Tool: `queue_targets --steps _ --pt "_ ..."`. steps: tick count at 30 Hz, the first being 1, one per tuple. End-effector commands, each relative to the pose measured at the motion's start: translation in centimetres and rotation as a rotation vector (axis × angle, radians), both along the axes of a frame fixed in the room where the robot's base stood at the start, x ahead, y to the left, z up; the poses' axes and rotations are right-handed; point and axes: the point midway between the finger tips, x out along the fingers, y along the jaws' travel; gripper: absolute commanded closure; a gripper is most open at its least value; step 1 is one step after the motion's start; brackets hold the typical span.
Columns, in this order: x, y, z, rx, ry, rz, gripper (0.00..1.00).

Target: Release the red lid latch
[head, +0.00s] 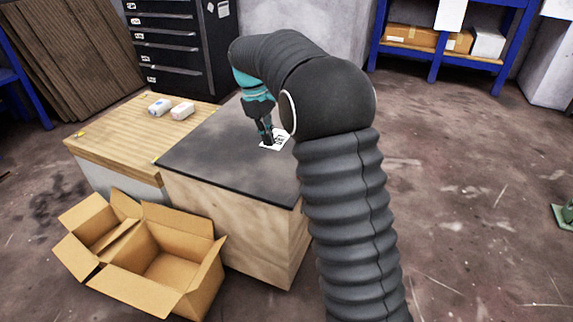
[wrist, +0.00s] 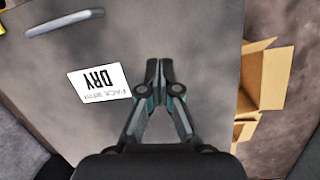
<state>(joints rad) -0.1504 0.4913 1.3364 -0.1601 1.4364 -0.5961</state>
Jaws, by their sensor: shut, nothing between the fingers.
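I see no red latch in either view. The dark grey lid (head: 205,150) lies flat on top of a plywood crate (head: 225,215). In the wrist view the lid (wrist: 200,40) fills most of the picture. A white label (wrist: 99,83) with the word DRY lies on it, left of my fingers. My gripper (head: 267,143) points down over the lid beside the label, and my arm hides the lid's right part. In the wrist view my gripper (wrist: 159,68) has its fingertips together with nothing between them. I cannot tell its exact height above the lid.
A pale bar handle (wrist: 64,22) shows at upper left in the wrist view. An open cardboard box (head: 150,260) stands on the floor in front. A wooden-topped bench (head: 125,135) adjoins the crate, bearing two small whitish items (head: 171,108). Black drawers (head: 180,50) stand behind.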

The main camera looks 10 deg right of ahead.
Motion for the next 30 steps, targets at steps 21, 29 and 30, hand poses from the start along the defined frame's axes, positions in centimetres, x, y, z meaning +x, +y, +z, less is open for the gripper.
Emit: queue_targets --steps 21,29,30 --pt "-1.0 -1.2 1.9 -0.003 0.08 0.156 1.0" --pt "-1.5 -1.8 -1.4 -0.003 0.083 0.156 1.0" --pt "-1.6 -2.0 -2.1 -0.004 0.084 0.156 1.0"
